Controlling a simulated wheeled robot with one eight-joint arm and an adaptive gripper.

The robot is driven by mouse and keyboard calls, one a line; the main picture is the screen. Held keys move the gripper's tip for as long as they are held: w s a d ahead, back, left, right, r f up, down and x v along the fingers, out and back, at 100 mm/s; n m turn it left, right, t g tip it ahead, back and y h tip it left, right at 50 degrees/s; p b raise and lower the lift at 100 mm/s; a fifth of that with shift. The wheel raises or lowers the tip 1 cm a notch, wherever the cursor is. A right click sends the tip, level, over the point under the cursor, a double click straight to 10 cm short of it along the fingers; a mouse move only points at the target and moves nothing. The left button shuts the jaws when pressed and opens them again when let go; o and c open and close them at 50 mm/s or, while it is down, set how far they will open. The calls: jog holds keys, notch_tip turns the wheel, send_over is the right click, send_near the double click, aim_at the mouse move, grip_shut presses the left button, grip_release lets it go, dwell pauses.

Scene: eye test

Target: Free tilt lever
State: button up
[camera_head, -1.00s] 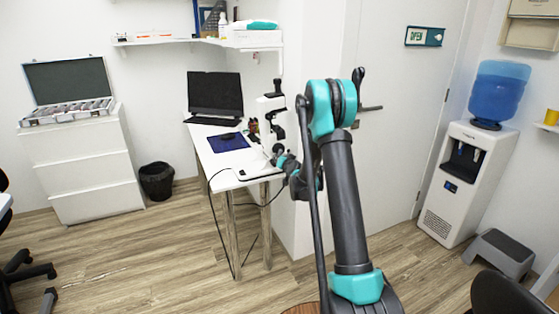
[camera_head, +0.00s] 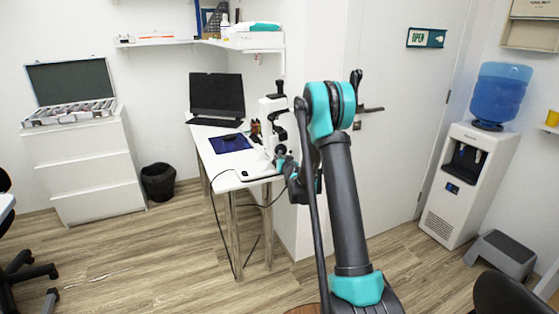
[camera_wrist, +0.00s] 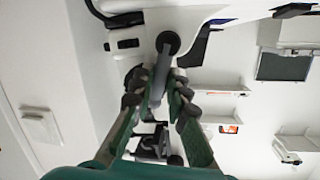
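In the wrist view a grey tilt lever (camera_wrist: 160,78) with a round dark end runs down from a white instrument body (camera_wrist: 195,14). My gripper (camera_wrist: 158,84) has its two green fingers with dark tips close on either side of the lever, and they appear to be shut on it. In the head view the white and black instrument (camera_head: 271,118) stands on the narrow white desk (camera_head: 215,160). My arm covers part of the instrument's right side, and my gripper (camera_head: 286,164) shows only small at its lower right.
A laptop (camera_head: 216,95) and a blue pad (camera_head: 229,143) lie on the desk. A dark cable hangs at its front. A white wall and door (camera_head: 400,150) stand close behind my arm. Drawers (camera_head: 82,170), a bin (camera_head: 158,182) and a water cooler (camera_head: 465,180) stand around open floor.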

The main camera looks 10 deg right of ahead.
jog(key=shift+o, duration=0.4)
jog(key=v, duration=1.2)
jog(key=shift+s, duration=0.1)
jog(key=s+a+n+g, duration=0.15)
jog(key=s+g, duration=0.35)
jog(key=s, duration=1.1)
jog(key=s+d+f+g, duration=0.2)
jog(key=s, duration=0.7)
jog(key=s+d+f+g+h, duration=0.1)
jog(key=s+f+g, duration=0.1)
jog(key=s, duration=0.6)
jog(key=s+d+f+g+h, duration=0.1)
jog(key=s+d+f+g, duration=0.1)
jog(key=s, duration=0.7)
jog(key=shift+s+d, duration=0.35)
jog(key=shift+s, duration=0.05)
jog(key=shift+o, duration=0.5)
jog(key=shift+m, duration=0.25)
